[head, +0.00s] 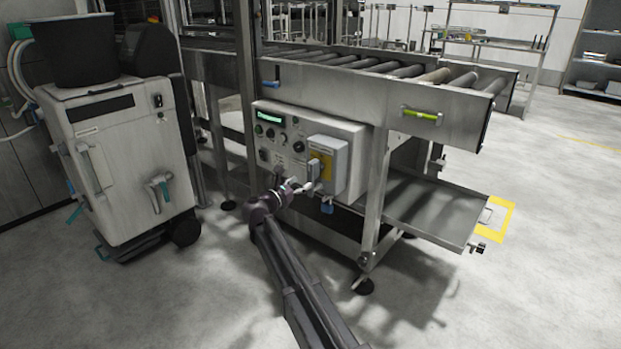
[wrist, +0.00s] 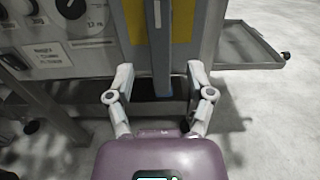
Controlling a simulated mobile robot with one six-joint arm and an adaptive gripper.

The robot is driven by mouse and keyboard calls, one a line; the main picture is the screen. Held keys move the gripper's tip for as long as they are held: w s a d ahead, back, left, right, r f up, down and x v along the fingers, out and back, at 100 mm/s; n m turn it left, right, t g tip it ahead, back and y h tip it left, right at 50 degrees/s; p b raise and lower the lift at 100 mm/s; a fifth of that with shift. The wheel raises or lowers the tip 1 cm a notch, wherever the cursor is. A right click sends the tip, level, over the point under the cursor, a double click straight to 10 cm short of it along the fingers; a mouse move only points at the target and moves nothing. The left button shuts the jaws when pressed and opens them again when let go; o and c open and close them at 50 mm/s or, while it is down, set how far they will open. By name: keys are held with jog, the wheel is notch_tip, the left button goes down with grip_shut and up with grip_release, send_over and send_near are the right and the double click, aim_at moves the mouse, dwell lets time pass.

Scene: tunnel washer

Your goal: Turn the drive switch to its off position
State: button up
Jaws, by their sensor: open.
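The switch that looks like the drive switch has a grey lever handle (head: 313,170) on a yellow plate (head: 327,164), on a grey box at the right of the control panel. Its label is too small to read. In the wrist view the handle (wrist: 161,50) hangs vertical in front of the yellow plate (wrist: 182,22). My gripper (head: 297,186) is just in front of the box in the head view. In the wrist view my gripper (wrist: 160,74) is open, with one finger on each side of the handle's lower end. I cannot tell whether either finger touches it.
The control panel (head: 276,158) has a green display, knobs and buttons left of the switch. A blue padlock-like piece (head: 327,207) hangs below the box. A roller conveyor (head: 400,95) runs above, with a frame leg (head: 374,200) to the right. A white wheeled machine (head: 120,160) stands left.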

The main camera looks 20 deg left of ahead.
aim_at(309, 178)
jog(key=shift+x, duration=2.7)
grip_shut()
